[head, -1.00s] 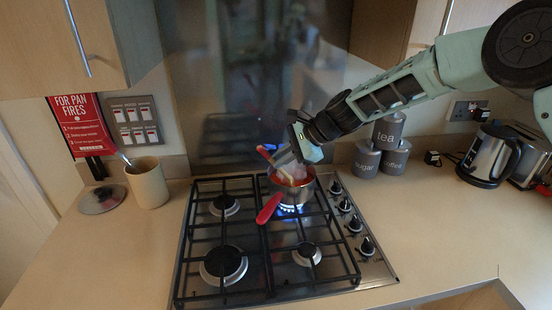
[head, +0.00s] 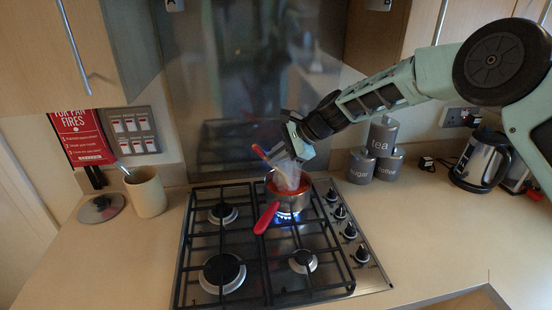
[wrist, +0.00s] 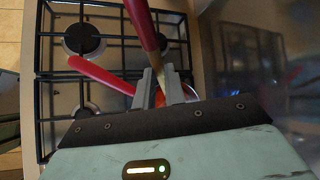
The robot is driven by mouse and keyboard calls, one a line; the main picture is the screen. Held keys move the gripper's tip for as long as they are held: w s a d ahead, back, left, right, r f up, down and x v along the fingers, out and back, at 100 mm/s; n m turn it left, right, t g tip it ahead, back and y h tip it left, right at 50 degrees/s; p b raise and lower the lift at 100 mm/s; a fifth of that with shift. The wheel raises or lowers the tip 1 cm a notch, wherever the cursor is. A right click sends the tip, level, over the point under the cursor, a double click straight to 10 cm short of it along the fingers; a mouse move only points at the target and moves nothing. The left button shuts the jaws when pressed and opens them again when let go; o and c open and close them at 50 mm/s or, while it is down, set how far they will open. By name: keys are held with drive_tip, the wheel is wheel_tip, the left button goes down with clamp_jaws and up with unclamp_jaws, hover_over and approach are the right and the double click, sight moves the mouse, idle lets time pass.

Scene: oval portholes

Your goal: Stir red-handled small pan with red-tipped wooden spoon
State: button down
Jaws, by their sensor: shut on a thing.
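The small pan (head: 288,204) sits on the back right burner over a lit blue flame, with red-orange contents and steam above. Its red handle (head: 266,218) points to the front left; the handle also shows in the wrist view (wrist: 100,73). My gripper (head: 291,166) is above the pan, shut on the wooden spoon. The spoon's red tip (head: 259,151) sticks out up and to the left of the jaws. In the wrist view the spoon (wrist: 146,25) runs down between the fingers (wrist: 161,80). Its lower end is hidden by the jaws and steam.
The black grates of the gas hob (head: 222,270) surround the pan, with knobs (head: 350,232) on the right. Tea, coffee and sugar canisters (head: 384,138) and a kettle (head: 481,158) stand to the right. A beige pot (head: 147,193) and a lid (head: 101,208) are at left.

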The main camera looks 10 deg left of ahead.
wheel_tip(320, 180, up, 8)
drive_tip(key=p, duration=0.5)
idle(0.5)
